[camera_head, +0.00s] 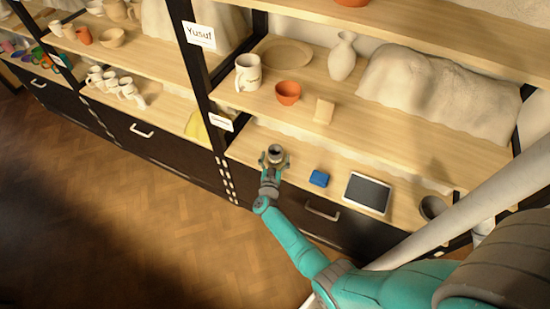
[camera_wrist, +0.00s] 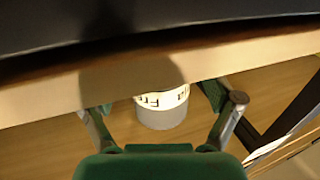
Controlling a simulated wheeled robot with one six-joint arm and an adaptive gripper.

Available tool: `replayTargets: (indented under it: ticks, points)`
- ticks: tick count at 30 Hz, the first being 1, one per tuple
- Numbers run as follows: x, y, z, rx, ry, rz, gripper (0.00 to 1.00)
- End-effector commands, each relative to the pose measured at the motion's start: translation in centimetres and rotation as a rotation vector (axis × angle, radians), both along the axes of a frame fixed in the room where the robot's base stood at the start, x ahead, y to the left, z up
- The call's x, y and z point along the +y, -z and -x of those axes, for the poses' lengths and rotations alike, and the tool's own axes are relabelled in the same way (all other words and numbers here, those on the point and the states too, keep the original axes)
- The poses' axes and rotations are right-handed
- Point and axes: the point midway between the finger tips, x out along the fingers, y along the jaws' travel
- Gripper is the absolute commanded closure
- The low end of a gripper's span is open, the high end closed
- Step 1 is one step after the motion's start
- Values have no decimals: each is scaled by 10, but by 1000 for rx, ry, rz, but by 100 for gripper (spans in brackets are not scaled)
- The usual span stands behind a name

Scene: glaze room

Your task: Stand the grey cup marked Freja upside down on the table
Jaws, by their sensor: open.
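A small grey cup (camera_head: 275,151) stands on the lower wooden tabletop (camera_head: 340,160), near its front edge. In the head view a dark round opening shows at its top. In the wrist view the cup (camera_wrist: 162,108) has a brightly lit band with dark lettering, only partly visible; I cannot read the whole name. My gripper (camera_head: 274,162) is at the cup, with its fingers apart on either side. In the wrist view my gripper (camera_wrist: 163,104) has one finger left and one right of the cup, with gaps between.
A black upright (camera_head: 200,80) stands left.

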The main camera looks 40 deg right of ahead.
Motion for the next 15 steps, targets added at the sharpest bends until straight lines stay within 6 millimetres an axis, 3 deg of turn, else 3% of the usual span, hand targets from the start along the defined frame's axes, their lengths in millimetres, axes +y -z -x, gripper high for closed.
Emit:
replayTargets:
  ticks: [1,9,15]
  points:
    - [0,0,0,0,0,0,9]
    - [0,0,0,0,0,0,74]
    - [0,-2,0,-1,1,1,74]
